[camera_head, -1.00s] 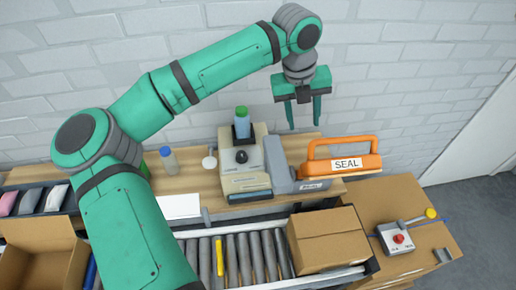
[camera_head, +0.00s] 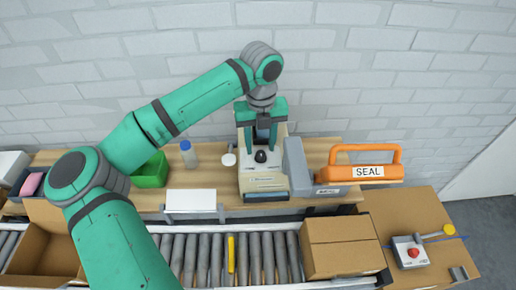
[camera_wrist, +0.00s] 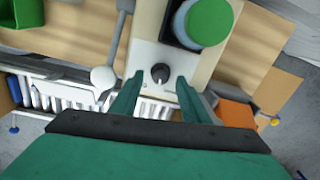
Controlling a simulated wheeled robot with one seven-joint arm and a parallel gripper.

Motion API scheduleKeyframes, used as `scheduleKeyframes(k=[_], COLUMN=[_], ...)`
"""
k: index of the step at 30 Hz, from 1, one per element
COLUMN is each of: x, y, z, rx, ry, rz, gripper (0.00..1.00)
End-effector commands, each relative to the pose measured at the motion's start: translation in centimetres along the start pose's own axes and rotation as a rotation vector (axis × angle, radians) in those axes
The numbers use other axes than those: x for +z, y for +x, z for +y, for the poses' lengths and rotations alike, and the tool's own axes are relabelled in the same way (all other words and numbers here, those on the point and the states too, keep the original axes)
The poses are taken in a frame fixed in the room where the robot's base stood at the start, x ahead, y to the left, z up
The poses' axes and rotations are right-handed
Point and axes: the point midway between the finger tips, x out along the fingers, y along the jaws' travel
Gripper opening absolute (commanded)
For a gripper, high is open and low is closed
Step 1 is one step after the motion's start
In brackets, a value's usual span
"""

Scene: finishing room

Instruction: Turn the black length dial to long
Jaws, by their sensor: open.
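The black length dial (camera_head: 260,156) is a round knob on the top of a beige machine (camera_head: 262,180) on the wooden bench. In the wrist view the dial (camera_wrist: 160,72) sits on a pale plate, with a ridge on its top. My gripper (camera_head: 262,143) is over the machine, pointing down. In the wrist view its two green fingers (camera_wrist: 155,95) are spread, with the dial between and just beyond their tips. The gap between them is empty. The dial's markings are too small to read.
A bottle with a green cap (camera_wrist: 208,22) stands on the machine near the dial. The orange SEAL handle (camera_head: 365,170) is close on the right. A roller conveyor (camera_head: 215,258) with a carton (camera_head: 340,245) runs in front.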

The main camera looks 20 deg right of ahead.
Motion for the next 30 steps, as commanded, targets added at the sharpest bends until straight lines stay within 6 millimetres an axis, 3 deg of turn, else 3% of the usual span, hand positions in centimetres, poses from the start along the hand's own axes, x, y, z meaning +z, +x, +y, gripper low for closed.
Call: scheduleKeyframes(k=[6,16,21,22,23,24,30], x=[0.0,0.0,-0.1,-0.1,-0.1,-0.1,0.0], y=[1.9,2.2,2.2,2.2,2.2,2.2,2.2], z=[-0.1,-0.2,-0.5,-0.5,-0.5,1.4,0.5], rx=[-0.001,0.000,0.000,0.000,0.000,-0.001,0.001], ry=[0.002,0.004,0.009,0.008,0.008,-0.007,0.010], rz=[-0.001,-0.002,-0.002,-0.001,-0.001,-0.001,0.001], gripper=[0.42,0.42,0.03,0.00,0.00,0.00,0.01])
